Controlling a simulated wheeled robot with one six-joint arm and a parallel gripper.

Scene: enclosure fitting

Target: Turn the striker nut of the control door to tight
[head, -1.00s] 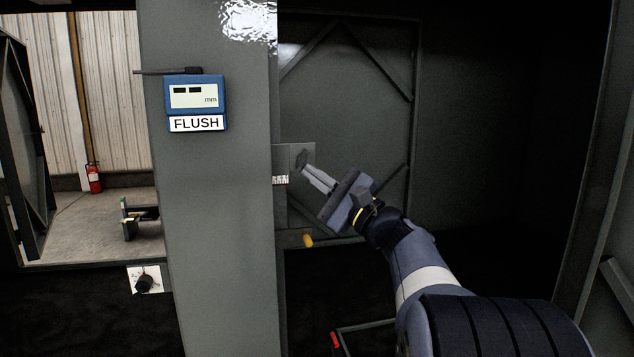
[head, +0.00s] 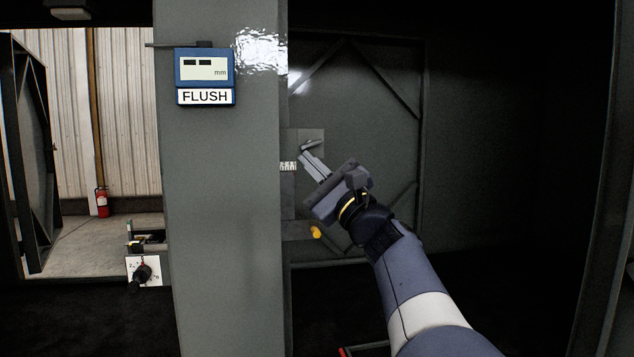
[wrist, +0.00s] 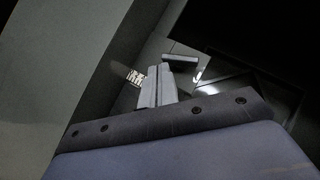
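My gripper (head: 303,154) reaches up and left to a grey plate (head: 316,135) at the right edge of the pillar. Its two fingers lie close together, with no clear gap, in the wrist view (wrist: 158,68). A short dark bar (head: 311,143) stands at the plate by the fingertips; it also shows just beyond them in the wrist view (wrist: 180,62). I cannot tell whether the fingers touch it. A small lettered scale (head: 288,166) is left of the fingers. I cannot make out a nut there; the fingers may hide it. The braced door panel (head: 375,130) stands behind.
A blue gauge (head: 204,70) above a FLUSH label (head: 205,97) is on the pillar (head: 225,230). A yellow knob (head: 315,232) sits below my gripper. A black dial knob (head: 140,274) on a white plate is at lower left. A fire extinguisher (head: 102,201) stands beyond the left opening.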

